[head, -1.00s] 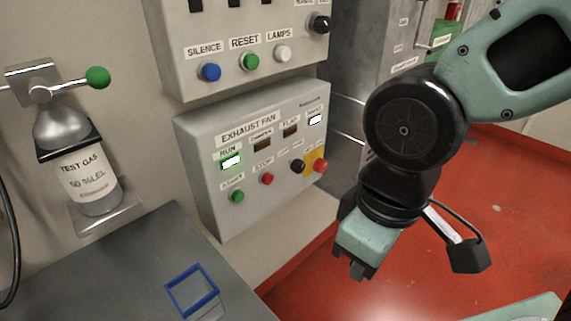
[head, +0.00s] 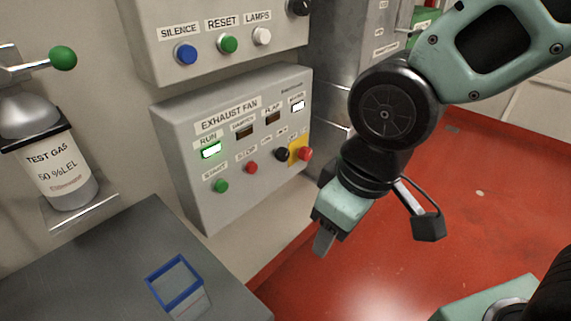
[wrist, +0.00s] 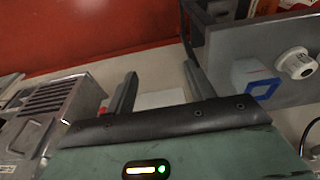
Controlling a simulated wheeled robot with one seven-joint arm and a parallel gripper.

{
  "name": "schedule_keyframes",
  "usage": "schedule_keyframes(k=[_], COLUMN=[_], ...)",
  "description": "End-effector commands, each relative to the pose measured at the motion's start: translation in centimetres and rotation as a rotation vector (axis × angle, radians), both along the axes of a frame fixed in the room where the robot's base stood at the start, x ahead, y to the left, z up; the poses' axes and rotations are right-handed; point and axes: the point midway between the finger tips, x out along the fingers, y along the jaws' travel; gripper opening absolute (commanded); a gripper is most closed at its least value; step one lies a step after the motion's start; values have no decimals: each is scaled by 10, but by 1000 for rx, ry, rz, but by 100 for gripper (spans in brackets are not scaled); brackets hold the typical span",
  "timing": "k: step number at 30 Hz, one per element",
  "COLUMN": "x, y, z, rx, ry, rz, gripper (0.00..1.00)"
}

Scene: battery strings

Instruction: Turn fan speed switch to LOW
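The exhaust fan panel (head: 185,190) is a grey box on the wall, left of my gripper in the head view. A small black knob (head: 282,154) sits at its lower right and looks like the speed switch. Its small labels and pointer are too blurred to read. My gripper (head: 324,243) hangs pointing down, to the right of and below the panel, apart from it. In the wrist view my gripper (wrist: 160,92) shows two fingers spread apart with nothing between them.
Beside the knob is a red button (head: 305,153) on a yellow plate. A green start button (head: 221,186), red stop button (head: 251,168) and lit green RUN lamp (head: 211,150) are on the panel. A grey table (head: 85,270) bears a blue-rimmed box (head: 150,281). Red floor lies open at right.

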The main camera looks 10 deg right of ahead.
Motion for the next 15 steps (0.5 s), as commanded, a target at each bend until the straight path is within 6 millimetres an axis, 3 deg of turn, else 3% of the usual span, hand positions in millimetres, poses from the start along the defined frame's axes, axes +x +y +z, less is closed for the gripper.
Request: schedule_keyframes(k=[1,3,9,15], x=[19,49,123,177], y=[-4,-9,-27,-49], z=[-29,-47,-82,-106], rx=[23,65,196,342], ry=[-58,-155,-425,-664], rz=[-28,-64,-141,-173], gripper=[54,54,54,54])
